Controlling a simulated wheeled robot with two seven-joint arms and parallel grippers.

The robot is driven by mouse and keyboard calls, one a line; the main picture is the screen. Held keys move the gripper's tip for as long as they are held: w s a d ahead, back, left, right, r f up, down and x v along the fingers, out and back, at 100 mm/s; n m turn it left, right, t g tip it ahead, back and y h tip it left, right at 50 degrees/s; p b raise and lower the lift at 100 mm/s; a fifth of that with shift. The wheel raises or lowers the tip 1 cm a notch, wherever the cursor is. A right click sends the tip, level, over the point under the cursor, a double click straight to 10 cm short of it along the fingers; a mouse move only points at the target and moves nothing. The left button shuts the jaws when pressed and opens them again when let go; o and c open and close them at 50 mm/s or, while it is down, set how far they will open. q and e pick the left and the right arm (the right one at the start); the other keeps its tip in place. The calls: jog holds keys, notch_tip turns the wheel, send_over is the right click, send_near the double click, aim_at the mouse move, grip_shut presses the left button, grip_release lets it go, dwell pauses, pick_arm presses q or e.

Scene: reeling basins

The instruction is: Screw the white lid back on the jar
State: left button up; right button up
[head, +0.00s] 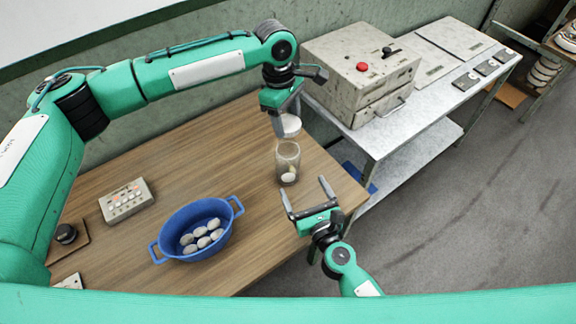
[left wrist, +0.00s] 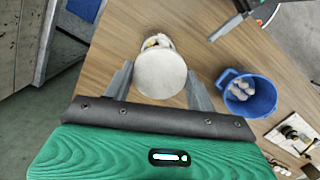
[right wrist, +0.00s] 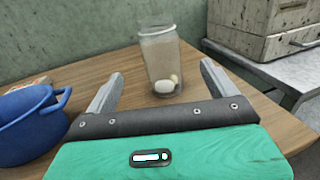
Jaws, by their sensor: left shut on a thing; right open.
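The clear jar (head: 288,165) stands upright on the wooden table near its right side, with pale objects at its bottom. It also shows in the right wrist view (right wrist: 160,60), beyond my right fingertips. My left gripper (head: 287,112) is shut on the white lid (head: 290,125), holding it above the jar's mouth, apart from it. In the left wrist view the lid (left wrist: 160,74) sits between the fingers and hides most of the jar. My right gripper (head: 308,197) is open and empty, low in front of the jar, its fingers pointing toward it without touching.
A blue basin (head: 171,239) holding several pale cocoons stands left of my right gripper. A button box (head: 127,201) lies farther left. A grey machine with a red button (head: 361,66) stands on a metal bench (head: 396,135) behind right. The table around the jar is clear.

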aim_at(284, 148)
jog(key=shift+w, duration=0.1)
jog(key=x, duration=1.1)
jog(key=shift+w+a, duration=0.2)
jog(key=shift+w, duration=0.15)
jog(key=shift+c, duration=0.2)
jog(key=c, duration=1.4)
pick_arm(q)
jog(key=shift+f, duration=2.5)
pick_arm(e)
jog(key=shift+c, duration=0.2)
